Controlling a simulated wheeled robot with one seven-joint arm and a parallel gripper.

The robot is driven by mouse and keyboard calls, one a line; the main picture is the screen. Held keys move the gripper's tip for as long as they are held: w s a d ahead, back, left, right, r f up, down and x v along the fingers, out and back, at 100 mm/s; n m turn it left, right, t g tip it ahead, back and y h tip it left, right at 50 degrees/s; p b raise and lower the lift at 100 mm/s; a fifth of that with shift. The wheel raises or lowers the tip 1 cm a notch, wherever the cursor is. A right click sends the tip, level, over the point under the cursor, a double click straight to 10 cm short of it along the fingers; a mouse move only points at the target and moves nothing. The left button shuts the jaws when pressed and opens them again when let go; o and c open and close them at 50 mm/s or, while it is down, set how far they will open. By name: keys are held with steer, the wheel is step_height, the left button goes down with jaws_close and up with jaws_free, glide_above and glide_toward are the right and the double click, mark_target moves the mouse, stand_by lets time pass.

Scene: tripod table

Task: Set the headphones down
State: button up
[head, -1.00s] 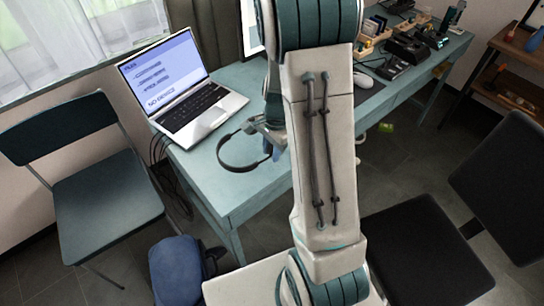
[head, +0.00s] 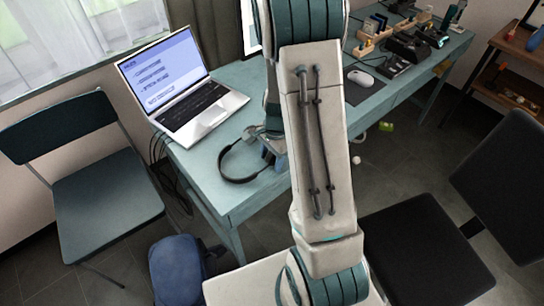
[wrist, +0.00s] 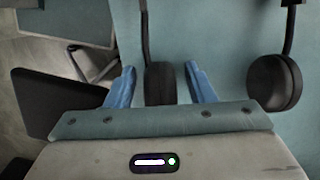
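The black headphones (head: 232,180) are at the near part of the teal table (head: 216,192), in front of the laptop; they appear to rest on it. In the wrist view one ear cup (wrist: 160,85) is between the two blue fingers of my gripper (wrist: 162,80), with a visible gap on each side. The other ear cup (wrist: 275,83) is to the right, outside the fingers. My gripper is open around the first cup. In the head view my arm hides part of the gripper (head: 268,157) and of the headphones.
An open laptop (head: 182,92) stands behind the headphones. A mouse (head: 361,78) and several dark devices (head: 408,48) are farther right on the table. A teal chair (head: 108,195) is at left, a black chair (head: 425,245) at right. A blue bag (head: 178,270) is on the floor.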

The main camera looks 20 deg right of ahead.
steer(key=r, duration=0.4)
steer(key=d+r, duration=0.1)
steer(key=r, duration=0.2)
steer(key=r+p, duration=0.1)
steer(key=r, duration=0.3)
steer(key=shift+w+d+r, duration=0.2)
steer(key=shift+w+r, duration=0.05)
steer(key=shift+r, duration=0.1)
steer(key=s+a+r+n+t, duration=0.1)
steer(key=s+a+r+n, duration=0.2)
steer(key=s+r+n, duration=0.2)
steer(key=s+a+r+n+t+h, duration=0.1)
steer(key=s+a+r+n, duration=0.3)
steer(key=s+n, duration=0.5)
step_height(320, 180, up, 2)
steer(key=shift+s+r+t, duration=0.15)
steer(key=shift+s+t, duration=0.4)
steer(key=shift+t, duration=0.05)
steer(key=shift+c, duration=1.4)
steer(key=shift+d, duration=0.15)
